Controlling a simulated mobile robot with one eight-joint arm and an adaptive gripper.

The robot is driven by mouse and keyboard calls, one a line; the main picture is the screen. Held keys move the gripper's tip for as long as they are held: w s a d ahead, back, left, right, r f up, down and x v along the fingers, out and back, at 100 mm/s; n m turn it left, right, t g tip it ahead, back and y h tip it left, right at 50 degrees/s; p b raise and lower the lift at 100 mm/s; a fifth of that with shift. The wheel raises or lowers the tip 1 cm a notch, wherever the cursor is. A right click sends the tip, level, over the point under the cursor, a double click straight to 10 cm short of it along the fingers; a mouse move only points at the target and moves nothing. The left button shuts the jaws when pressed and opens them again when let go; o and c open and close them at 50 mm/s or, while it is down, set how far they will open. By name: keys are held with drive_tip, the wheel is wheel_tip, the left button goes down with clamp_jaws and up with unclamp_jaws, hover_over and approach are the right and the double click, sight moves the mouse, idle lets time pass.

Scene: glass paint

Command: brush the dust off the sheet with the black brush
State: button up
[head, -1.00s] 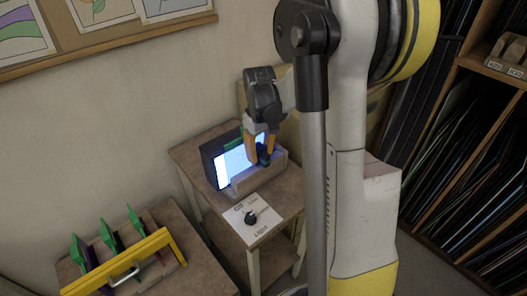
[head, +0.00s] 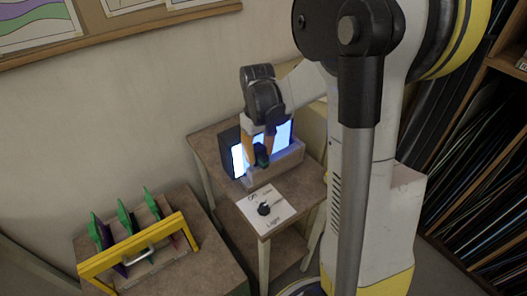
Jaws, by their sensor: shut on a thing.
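My gripper (head: 258,148), with orange fingers, points down in front of the glowing light panel (head: 282,138) on the small table. It is shut on a small dark thing, which looks like the black brush (head: 260,153). A bit of green shows at its lower end. The brush is low in front of the panel's middle, just above or behind the rim of the pale holder (head: 275,169). The glass sheet cannot be told apart from the bright panel. Dust cannot be made out, nor whether the brush touches the sheet.
A white card with a black knob (head: 264,209) lies on the table (head: 310,186) in front of the holder. At left, a yellow-handled rack (head: 101,264) with several green-topped pieces stands on another table. A shelf of sheets stands at right.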

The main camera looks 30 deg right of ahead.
drive_tip(key=shift+r+p, duration=0.35)
drive_tip(key=shift+r, duration=0.2)
drive_tip(key=shift+w+d+f+b, duration=0.1)
drive_tip(key=shift+w+d+b, duration=0.1)
drive_tip(key=shift+d, duration=2.7)
drive_tip(key=shift+w+d+b, duration=0.1)
drive_tip(key=shift+d+b, duration=0.1)
drive_tip(key=shift+d, duration=2.65)
drive_tip(key=shift+s+a, duration=0.15)
drive_tip(key=shift+a, duration=1.85)
drive_tip(key=shift+s+a, duration=0.1)
drive_tip(key=shift+a, duration=1.85)
drive_tip(key=shift+a, duration=1.75)
drive_tip(key=shift+s+d, duration=0.1)
drive_tip(key=shift+s, duration=2.85)
drive_tip(key=shift+s, duration=0.1)
